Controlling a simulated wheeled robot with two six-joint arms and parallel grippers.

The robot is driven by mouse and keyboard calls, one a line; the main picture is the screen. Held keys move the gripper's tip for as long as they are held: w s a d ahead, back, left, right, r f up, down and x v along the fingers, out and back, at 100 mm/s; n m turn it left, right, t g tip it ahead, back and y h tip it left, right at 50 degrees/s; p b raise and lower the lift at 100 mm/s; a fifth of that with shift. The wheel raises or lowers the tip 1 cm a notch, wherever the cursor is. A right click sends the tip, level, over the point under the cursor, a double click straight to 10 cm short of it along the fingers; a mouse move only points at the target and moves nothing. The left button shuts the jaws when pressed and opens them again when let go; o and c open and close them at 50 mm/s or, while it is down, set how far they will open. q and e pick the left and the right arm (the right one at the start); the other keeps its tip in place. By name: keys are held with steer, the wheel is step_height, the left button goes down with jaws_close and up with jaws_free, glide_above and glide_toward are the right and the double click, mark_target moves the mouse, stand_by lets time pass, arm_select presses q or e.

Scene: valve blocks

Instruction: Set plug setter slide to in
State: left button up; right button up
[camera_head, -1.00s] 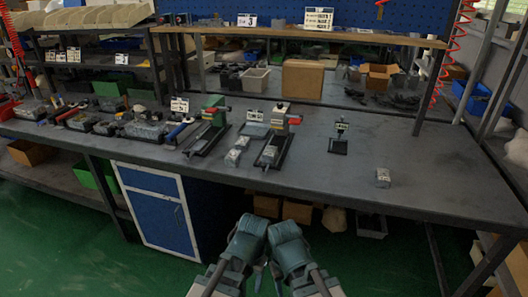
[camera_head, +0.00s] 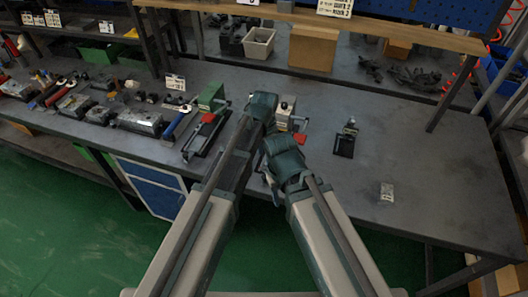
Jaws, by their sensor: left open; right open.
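Two bench tools with red parts stand on the grey bench. One is a green-topped tool (camera_head: 211,97) on a dark rail base. The other is a beige-topped tool (camera_head: 286,105) with a red piece (camera_head: 300,138); my arms hide most of its base. I cannot tell from labels which is the plug setter, and its slide is not clearly visible. My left gripper (camera_head: 263,106) is open, over or just beside the beige-topped tool's left side; contact cannot be told. My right gripper (camera_head: 281,152) is open, lower and nearer the bench front.
A small black stand (camera_head: 345,143) and a grey block (camera_head: 387,191) sit to the right. Hand tools and metal blocks (camera_head: 140,120) crowd the left of the bench (camera_head: 440,175). The right part is mostly clear. A shelf (camera_head: 400,34) runs above the back.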

arm_select(q)
steer(key=shift+w+r, duration=0.3)
steer(key=shift+w, duration=0.25)
arm_select(e)
steer(key=shift+w+r, duration=0.3)
arm_select(q)
steer(key=shift+s, duration=0.1)
arm_select(e)
steer(key=shift+f, duration=0.1)
arm_select(q)
step_height(320, 180, down, 14)
steer(key=b, duration=1.4)
steer(key=shift+r, duration=0.1)
arm_select(e)
step_height(320, 180, down, 14)
steer(key=shift+r, duration=0.25)
arm_select(q)
jaws_close()
